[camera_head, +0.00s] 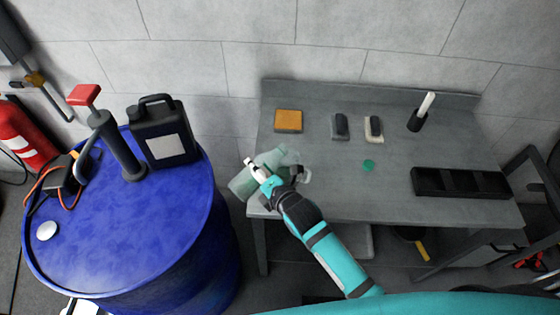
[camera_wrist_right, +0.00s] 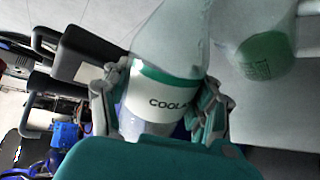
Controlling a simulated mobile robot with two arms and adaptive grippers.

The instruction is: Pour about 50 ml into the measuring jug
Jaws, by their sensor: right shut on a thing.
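My right gripper (camera_head: 262,174) is shut around a translucent bottle (camera_head: 241,186) near the bench's front left corner. In the right wrist view the bottle (camera_wrist_right: 165,105) has a white label with a green band and lettering starting "COOLA". The right gripper's fingers (camera_wrist_right: 160,105) press on both sides of the label. The bottle looks tilted in the head view. The measuring jug (camera_wrist_right: 262,45) stands beside the bottle's upper part in the wrist view, with green inside and scale marks. The bottle's mouth is out of the wrist view, and I cannot tell whether liquid flows. My left gripper is not in view.
A green cap (camera_head: 369,165) lies on the grey bench (camera_head: 340,195). An orange sponge (camera_head: 288,121), two small blocks, a dark holder (camera_head: 416,121) and a black tray (camera_head: 461,183) are there too. A blue drum (camera_head: 130,230) with a black canister (camera_head: 163,135) stands left.

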